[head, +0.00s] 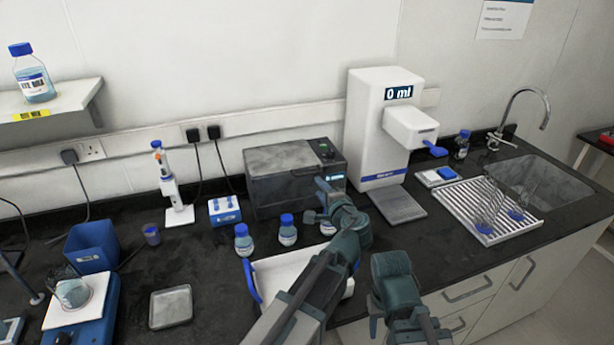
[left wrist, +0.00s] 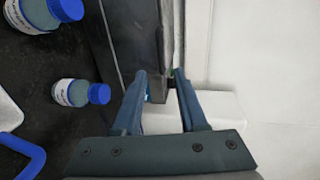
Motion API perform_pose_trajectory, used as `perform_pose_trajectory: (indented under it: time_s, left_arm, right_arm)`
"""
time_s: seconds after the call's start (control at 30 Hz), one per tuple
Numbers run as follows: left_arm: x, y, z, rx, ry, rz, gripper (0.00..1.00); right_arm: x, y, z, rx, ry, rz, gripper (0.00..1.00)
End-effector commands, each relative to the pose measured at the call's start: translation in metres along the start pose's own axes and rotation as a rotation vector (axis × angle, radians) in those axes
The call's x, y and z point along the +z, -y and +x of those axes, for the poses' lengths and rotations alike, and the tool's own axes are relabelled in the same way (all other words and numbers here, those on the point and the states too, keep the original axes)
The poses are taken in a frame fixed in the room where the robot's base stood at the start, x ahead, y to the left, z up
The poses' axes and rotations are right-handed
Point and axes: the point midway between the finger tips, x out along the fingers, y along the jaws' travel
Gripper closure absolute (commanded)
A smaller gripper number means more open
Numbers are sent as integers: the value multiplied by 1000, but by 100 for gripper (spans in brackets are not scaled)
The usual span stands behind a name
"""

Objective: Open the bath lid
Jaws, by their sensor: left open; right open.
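The bath is a dark grey box (head: 275,190) with a flat grey lid (head: 285,157), lying closed, at the back of the bench in the head view. A small lit display sits at its right end. My left gripper (head: 324,200) is open at the bath's front right corner. In the left wrist view the open fingers (left wrist: 160,78) are on either side of the bath's edge (left wrist: 168,45); I cannot tell whether they touch it. Nothing is held. My right gripper (head: 400,310) is open and empty in front of the bench.
Blue-capped bottles (head: 287,230) stand in front of the bath, close to my left arm. A white tray (head: 275,275) with blue handles lies beneath that arm. A tall white dispenser (head: 370,135) reading "0 ml" stands right of the bath. A drying rack (head: 480,205) and sink are further right.

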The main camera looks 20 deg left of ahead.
Motion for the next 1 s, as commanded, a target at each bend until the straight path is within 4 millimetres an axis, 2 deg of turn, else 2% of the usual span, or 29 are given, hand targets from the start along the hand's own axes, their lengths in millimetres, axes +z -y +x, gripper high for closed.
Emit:
perform_pose_trajectory:
  time_s: [0.03, 0.2, 0.5, 0.7, 1.0]
  left_arm:
    - [-1, -2, 12, 0, 3, -1, 58]
    - [-2, -2, 49, 0, 3, 0, 58]
    - [-1, -1, 101, 0, 2, 0, 58]
    - [-1, -1, 118, 0, 0, 0, 58]
    - [0, 0, 122, 0, 0, 0, 58]
  right_arm:
    - [0, 0, 4, 0, 0, 0, 50]
    - [-1, 1, 12, 0, 0, 0, 50]
    - [-1, 2, 22, 0, 0, 0, 50]
    - [-2, 2, 25, 0, 0, 0, 50]
    - [-2, 2, 26, 0, 0, 0, 50]
